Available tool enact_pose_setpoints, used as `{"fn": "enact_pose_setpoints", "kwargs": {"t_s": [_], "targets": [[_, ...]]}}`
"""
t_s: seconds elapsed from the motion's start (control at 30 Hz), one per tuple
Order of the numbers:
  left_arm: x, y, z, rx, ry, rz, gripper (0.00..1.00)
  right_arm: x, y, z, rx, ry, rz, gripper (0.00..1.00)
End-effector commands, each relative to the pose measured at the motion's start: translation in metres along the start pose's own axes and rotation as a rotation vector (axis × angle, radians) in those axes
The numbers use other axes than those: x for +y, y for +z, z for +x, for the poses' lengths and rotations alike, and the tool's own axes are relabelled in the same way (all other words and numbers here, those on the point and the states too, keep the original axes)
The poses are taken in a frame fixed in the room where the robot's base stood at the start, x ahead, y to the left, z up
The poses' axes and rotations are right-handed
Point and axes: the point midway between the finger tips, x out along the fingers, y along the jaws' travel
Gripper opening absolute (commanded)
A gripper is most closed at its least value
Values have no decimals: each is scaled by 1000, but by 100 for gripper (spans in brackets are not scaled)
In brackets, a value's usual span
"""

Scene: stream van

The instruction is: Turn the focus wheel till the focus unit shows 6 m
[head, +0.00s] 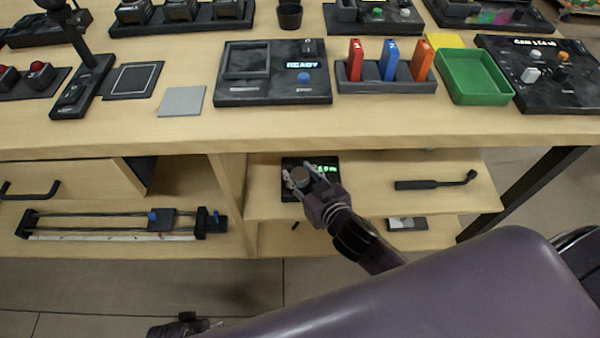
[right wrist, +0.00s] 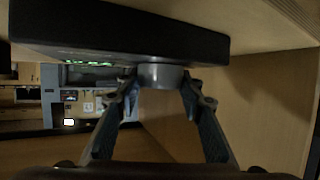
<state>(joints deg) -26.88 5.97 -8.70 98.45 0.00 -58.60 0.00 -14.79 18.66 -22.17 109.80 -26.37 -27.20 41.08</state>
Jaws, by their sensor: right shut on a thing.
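The focus unit (head: 289,193) is a black box on the shelf under the bench top. Its green display (head: 327,168) is lit, but the number is partly hidden and too small to read surely. The round grey focus wheel (head: 301,176) sits on its face. My right gripper (head: 299,184) is shut on the wheel, one finger on each side. In the right wrist view the wheel (right wrist: 161,75) lies between the fingertips (right wrist: 160,88), below the black unit (right wrist: 120,30). A dark part at the bottom edge looks like my left gripper (head: 190,325), mostly cut off.
A black crank-like tool (head: 435,183) lies on the shelf right of the unit. A slider rail (head: 120,224) lies on the left lower shelf. The bench top above holds a READY panel (head: 275,93), coloured cards in a holder and a green tray (head: 475,78).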

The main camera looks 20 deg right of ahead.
Motion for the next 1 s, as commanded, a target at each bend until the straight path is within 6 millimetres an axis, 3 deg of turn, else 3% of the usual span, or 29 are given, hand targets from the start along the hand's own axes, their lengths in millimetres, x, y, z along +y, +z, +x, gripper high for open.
{"fn": "enact_pose_setpoints", "kwargs": {"t_s": [0.3, 0.33, 0.5, 0.83, 1.0], "targets": [[-1, -6, 0, 9, -1, 1, 52, 0, -2, 0, 3, 4, 0, 11], [-1, -6, -1, 9, -1, 1, 52, 0, -2, 0, 3, 4, 0, 36], [0, -6, -1, 7, -1, 1, 52, 0, -1, 0, 2, 4, 0, 53], [2, 0, -1, -1, 3, 0, 52, 0, 0, -3, 0, 4, 1, 53], [1, -2, -1, 1, 2, 0, 52, 0, 1, -22, -1, 3, 3, 53]]}}
